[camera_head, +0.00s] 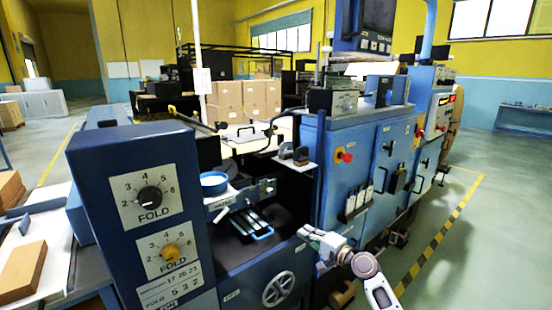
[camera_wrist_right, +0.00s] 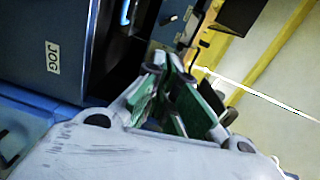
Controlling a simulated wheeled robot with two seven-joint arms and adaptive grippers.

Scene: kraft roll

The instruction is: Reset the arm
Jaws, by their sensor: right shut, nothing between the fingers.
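My right arm (camera_head: 362,264) comes up from the bottom right in the head view. Its gripper (camera_head: 304,233) points left, in front of the blue machine. In the right wrist view, the right gripper's green-padded fingers (camera_wrist_right: 168,82) are shut with nothing between them. A dark blue panel labelled JOG (camera_wrist_right: 52,58) is at the left of that view. My left gripper is not in view.
A blue control box (camera_head: 150,215) with two FOLD dials stands at the front left. A handwheel (camera_head: 278,289) sits low on the machine, left of my right gripper. Stacked cartons (camera_head: 240,100) stand behind. Open floor (camera_head: 480,240) with a yellow-black line lies at right.

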